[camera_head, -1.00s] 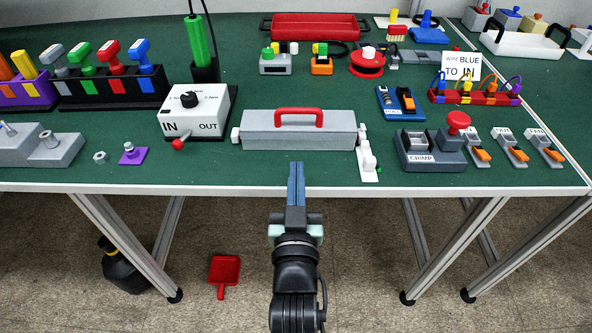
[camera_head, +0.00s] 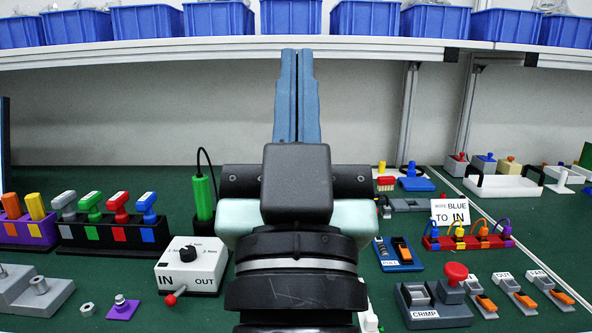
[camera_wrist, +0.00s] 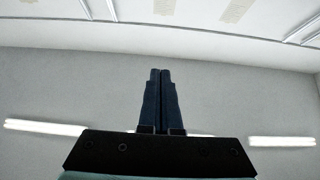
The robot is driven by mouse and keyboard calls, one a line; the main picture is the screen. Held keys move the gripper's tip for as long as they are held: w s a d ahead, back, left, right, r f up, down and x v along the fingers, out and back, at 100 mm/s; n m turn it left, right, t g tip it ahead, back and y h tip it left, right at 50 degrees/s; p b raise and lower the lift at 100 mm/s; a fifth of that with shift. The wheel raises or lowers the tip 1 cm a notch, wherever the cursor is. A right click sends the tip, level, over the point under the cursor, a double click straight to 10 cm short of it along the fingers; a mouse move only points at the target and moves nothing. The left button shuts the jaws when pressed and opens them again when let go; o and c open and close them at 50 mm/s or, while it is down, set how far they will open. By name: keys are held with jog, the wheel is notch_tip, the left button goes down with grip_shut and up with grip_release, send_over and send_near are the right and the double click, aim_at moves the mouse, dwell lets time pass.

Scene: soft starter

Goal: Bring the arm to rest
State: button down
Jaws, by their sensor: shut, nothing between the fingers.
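My gripper (camera_head: 296,95) is raised above the green bench, with its blue fingers pointing up toward the shelf in the head view. The fingers lie together with nothing between them. In the wrist view my gripper (camera_wrist: 160,105) shows the same shut fingers against a plain wall and ceiling. My arm and wrist hide the middle of the bench, including most of the grey box that stood there.
A shelf edge (camera_head: 150,52) with several blue bins (camera_head: 218,20) runs across the top. On the bench stand a white IN/OUT box (camera_head: 192,267), a crimp station (camera_head: 432,303), a colored-handle rack (camera_head: 112,233) and a white tray (camera_head: 505,187).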

jog(key=s+r+p, duration=0.2)
jog(key=r+p, duration=0.7)
jog(key=r, duration=0.3)
jog(key=s+r+t+p, duration=0.1)
jog(key=s+r+p, duration=0.1)
jog(key=r+p, duration=0.8)
jog(key=shift+s+r, duration=0.2)
jog(key=shift+r, duration=0.7)
jog(key=shift+a, duration=0.1)
